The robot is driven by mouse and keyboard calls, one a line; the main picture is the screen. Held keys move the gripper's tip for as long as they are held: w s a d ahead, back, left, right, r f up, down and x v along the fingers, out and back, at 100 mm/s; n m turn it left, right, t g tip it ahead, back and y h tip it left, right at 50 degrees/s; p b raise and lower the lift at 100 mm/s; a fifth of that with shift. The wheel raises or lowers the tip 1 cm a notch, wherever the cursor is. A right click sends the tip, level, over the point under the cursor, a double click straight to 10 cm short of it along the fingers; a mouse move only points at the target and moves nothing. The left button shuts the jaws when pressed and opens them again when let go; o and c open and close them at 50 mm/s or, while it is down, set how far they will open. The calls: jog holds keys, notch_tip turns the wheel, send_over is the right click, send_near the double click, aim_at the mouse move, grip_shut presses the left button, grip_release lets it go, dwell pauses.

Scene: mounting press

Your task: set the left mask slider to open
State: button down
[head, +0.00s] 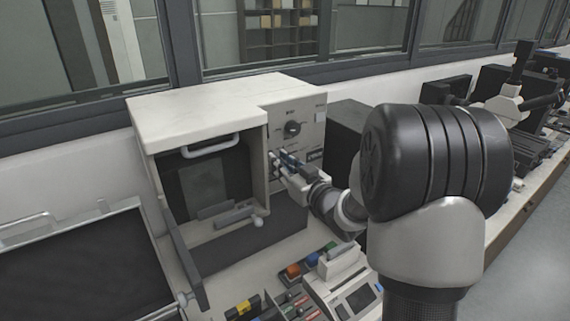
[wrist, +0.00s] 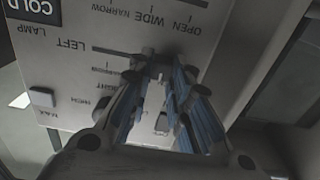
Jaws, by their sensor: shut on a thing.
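The control panel (head: 312,112) is on the right part of the press front. In the wrist view it appears upside down, with the labels OPEN, WIDE and NARROW above the slot marked LEFT (wrist: 115,51). My gripper (head: 279,163) is at the panel in the head view. In the wrist view its blue-padded fingers (wrist: 160,78) are closed around the left mask slider's knob (wrist: 150,66). The knob is partly hidden by the fingertips. It sits toward the right part of the slot, below the WIDE and OPEN labels; its exact position is hard to tell.
The press's open chamber (head: 205,185) with a handle is to the left. A bench with small coloured parts (head: 293,271) and a device with a screen (head: 361,297) lie below.

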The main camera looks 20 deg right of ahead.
jog(key=shift+s+a, duration=0.2)
jog(key=shift+a, duration=0.8)
jog(key=c, duration=1.5)
grip_release()
jog(key=shift+a, duration=0.1)
